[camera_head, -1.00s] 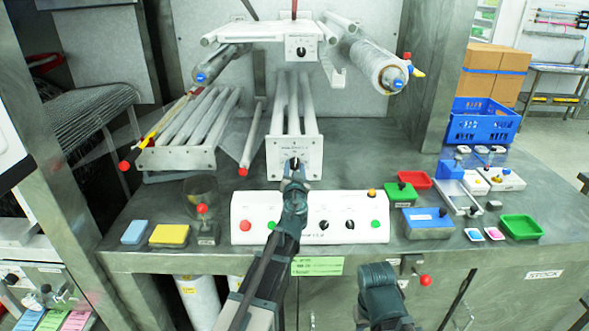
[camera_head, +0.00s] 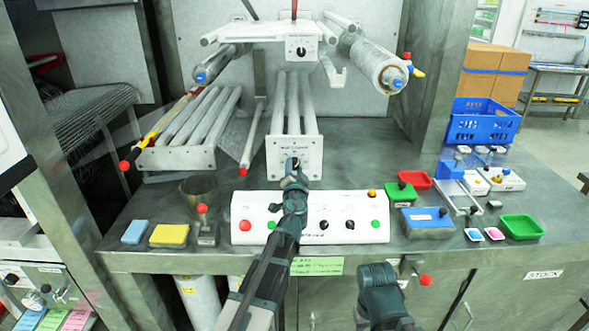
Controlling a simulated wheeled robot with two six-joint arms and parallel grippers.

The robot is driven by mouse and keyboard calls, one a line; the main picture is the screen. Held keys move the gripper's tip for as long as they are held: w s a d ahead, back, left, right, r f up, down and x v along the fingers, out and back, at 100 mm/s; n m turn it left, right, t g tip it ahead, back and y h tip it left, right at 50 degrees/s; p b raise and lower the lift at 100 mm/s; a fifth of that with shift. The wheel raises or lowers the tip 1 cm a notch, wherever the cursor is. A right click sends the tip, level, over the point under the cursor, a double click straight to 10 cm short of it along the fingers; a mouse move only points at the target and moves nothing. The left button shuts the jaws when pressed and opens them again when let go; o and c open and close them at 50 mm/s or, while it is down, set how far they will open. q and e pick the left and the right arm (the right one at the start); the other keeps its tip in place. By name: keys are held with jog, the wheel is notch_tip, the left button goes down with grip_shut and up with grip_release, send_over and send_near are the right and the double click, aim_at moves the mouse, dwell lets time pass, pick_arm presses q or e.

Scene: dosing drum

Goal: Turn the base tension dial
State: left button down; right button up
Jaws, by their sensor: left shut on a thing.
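The base tension dial is a small dark knob on the front of the white base plate (camera_head: 308,148) at the foot of the middle rollers. My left gripper (camera_head: 294,163) reaches up from below and is shut on the dial, which is mostly hidden behind the fingers. Part of the plate's scale and lettering is covered by the gripper too. My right gripper (camera_head: 380,285) is low at the front, over the table's front edge, away from the dial; its fingertips cannot be made out.
A white control box (camera_head: 350,205) with coloured buttons and black knobs lies under my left arm. A second dial (camera_head: 302,50) is on the upper white block. A blue box (camera_head: 428,222) and green tray (camera_head: 521,227) stand right. A yellow block (camera_head: 169,235) lies left.

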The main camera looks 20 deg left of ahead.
dwell(0.3)
pick_arm(q)
jog(key=shift+c, duration=2)
grip_release()
jog(key=shift+s, duration=0.15)
